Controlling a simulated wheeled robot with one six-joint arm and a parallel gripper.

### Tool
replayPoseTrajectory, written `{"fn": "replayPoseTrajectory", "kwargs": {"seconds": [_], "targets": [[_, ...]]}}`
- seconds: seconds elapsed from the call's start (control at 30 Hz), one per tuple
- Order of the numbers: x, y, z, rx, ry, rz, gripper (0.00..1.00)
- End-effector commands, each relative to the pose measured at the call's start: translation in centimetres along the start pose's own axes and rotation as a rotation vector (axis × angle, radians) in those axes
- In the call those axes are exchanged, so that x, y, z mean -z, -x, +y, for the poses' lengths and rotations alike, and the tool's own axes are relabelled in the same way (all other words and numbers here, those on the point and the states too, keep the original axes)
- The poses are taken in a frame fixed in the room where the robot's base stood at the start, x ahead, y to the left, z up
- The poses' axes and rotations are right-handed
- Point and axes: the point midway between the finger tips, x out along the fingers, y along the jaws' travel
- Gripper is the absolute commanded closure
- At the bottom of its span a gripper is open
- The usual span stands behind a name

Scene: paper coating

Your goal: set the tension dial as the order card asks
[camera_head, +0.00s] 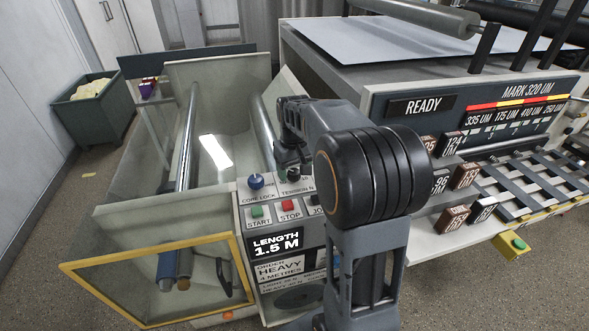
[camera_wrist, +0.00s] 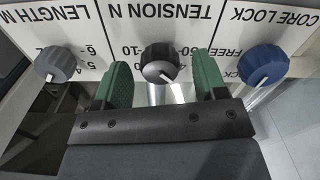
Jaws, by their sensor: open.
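The tension dial (camera_wrist: 160,62) is a dark knob with a pale pointer mark, under the upside-down label "TENSION N" in the wrist view. The pointer aims at the lower part of the picture; its exact setting is unclear. My gripper (camera_wrist: 162,78) is open, its green fingers on either side of the dial; contact cannot be told. In the head view my gripper (camera_head: 292,165) is over the control panel and largely hides the dial. The order card (camera_head: 280,270) reads "ORDER HEAVY 4 METRES". Small lines below it list light, medium and heavy, with values hard to read.
The grey length dial (camera_wrist: 55,65) and the blue core lock dial (camera_wrist: 262,64) flank the tension dial closely. Start (camera_head: 257,212) and stop (camera_head: 288,205) buttons lie in front. A display (camera_head: 276,244) reads "LENGTH 1.5 M". A yellow-framed guard (camera_head: 150,258) stands left.

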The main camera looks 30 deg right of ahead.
Motion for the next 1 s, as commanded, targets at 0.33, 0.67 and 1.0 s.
{"fn": "replayPoseTrajectory", "kwargs": {"seconds": [0.33, 0.67, 1.0], "targets": [[0.0, 0.9, 0.0, 0.0, 0.0, 0.002, 0.35], [0.1, 7.3, 0.0, -0.001, 0.0, 0.004, 0.35], [0.0, 12.6, 0.0, 0.0, 0.0, 0.001, 0.35]]}}
